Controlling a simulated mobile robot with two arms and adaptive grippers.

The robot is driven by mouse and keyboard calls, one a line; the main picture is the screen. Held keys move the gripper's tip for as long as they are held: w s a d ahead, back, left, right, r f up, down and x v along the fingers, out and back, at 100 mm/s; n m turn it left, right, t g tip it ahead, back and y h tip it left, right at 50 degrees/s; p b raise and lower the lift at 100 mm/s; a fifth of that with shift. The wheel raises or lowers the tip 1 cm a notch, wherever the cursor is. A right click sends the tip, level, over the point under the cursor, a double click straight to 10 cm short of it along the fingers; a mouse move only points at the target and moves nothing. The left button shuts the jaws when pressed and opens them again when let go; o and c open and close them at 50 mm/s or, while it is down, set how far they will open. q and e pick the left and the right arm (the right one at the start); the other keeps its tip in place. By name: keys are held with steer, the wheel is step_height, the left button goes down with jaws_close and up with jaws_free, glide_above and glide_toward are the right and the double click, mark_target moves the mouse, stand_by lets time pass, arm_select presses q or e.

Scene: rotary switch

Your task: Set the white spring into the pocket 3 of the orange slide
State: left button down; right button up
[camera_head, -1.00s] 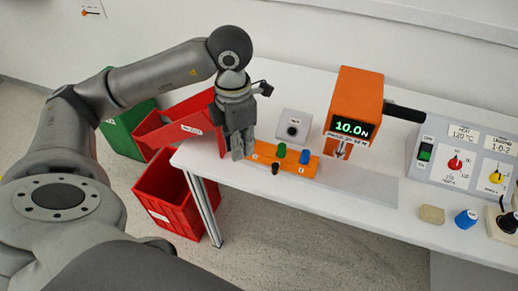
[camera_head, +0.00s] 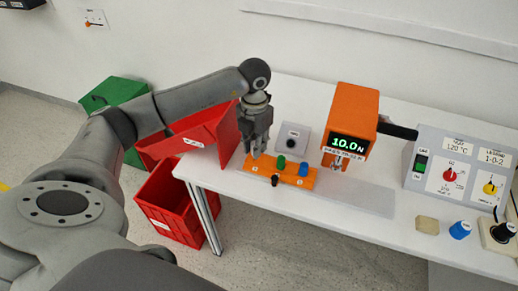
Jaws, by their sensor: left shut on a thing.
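The orange slide (camera_head: 299,181) lies on the white table near its left end. A green piece (camera_head: 281,162) and a blue piece (camera_head: 303,169) stand on it, with a black knob (camera_head: 275,180) at its front edge. My left gripper (camera_head: 255,155) points down over the left end of the slide, its fingers close together. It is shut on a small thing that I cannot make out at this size. I cannot make out the white spring anywhere else. The pocket under the fingers is partly hidden. My right gripper is not in view.
An orange press (camera_head: 357,105) reading 10.0 N stands right of the slide. A grey panel with knobs (camera_head: 455,160), a beige block (camera_head: 427,225) and a blue cap (camera_head: 460,229) are farther right. A grey box with a black button (camera_head: 291,138) stands behind the slide. Red bins (camera_head: 172,215) stand left.

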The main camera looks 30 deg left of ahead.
mark_target(259, 161)
arm_select(q)
steer(key=shift+w+a+f, duration=0.2)
steer(key=shift+w+f, duration=1.05)
steer(key=shift+f, duration=0.3)
step_height(259, 161, down, 2)
steer(key=shift+f+p, duration=0.2)
steer(key=shift+p, duration=0.75)
steer(key=shift+f, duration=0.25)
steer(key=shift+f, duration=0.1)
steer(key=c, duration=1.3)
jaws_free()
